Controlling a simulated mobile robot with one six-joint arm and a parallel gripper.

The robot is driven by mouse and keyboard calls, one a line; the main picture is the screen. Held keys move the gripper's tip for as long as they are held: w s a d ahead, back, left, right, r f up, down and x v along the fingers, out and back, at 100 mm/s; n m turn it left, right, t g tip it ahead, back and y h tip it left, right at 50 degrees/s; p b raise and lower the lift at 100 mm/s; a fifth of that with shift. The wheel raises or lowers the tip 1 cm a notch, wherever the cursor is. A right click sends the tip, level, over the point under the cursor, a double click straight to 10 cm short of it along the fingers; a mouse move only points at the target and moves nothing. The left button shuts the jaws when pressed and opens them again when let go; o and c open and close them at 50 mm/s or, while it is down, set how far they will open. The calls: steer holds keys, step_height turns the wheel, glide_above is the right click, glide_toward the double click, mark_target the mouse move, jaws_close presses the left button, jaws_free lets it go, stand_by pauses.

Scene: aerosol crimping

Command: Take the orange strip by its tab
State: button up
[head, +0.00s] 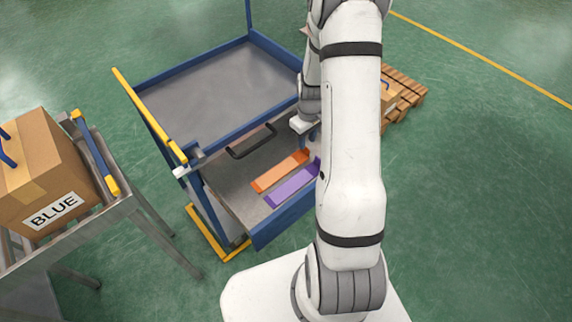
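The orange strip (279,172) lies flat in the open drawer (228,188) of the blue-framed cart, running from lower left to upper right. Its upper right end, beside my arm, has a small raised part that looks like a tab. A purple strip (291,187) lies parallel to it on the near side, its right end partly hidden by my arm. My gripper (313,140) is just beyond the orange strip's upper right end, mostly hidden behind my arm links. Its fingers cannot be made out, and I cannot tell whether it touches the strip.
A black handle (252,141) sits at the drawer's back, below the cart's grey top (215,85). A yellow bar (150,115) runs along the cart's left side. Left stands a metal table with a carton labelled BLUE (45,180). A pallet (402,98) is behind my arm; the right floor is clear.

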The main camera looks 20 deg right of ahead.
step_height(320, 180, down, 4)
steer(key=shift+s+f, duration=0.1)
steer(key=shift+f, duration=0.15)
jaws_close()
stand_by(0.3)
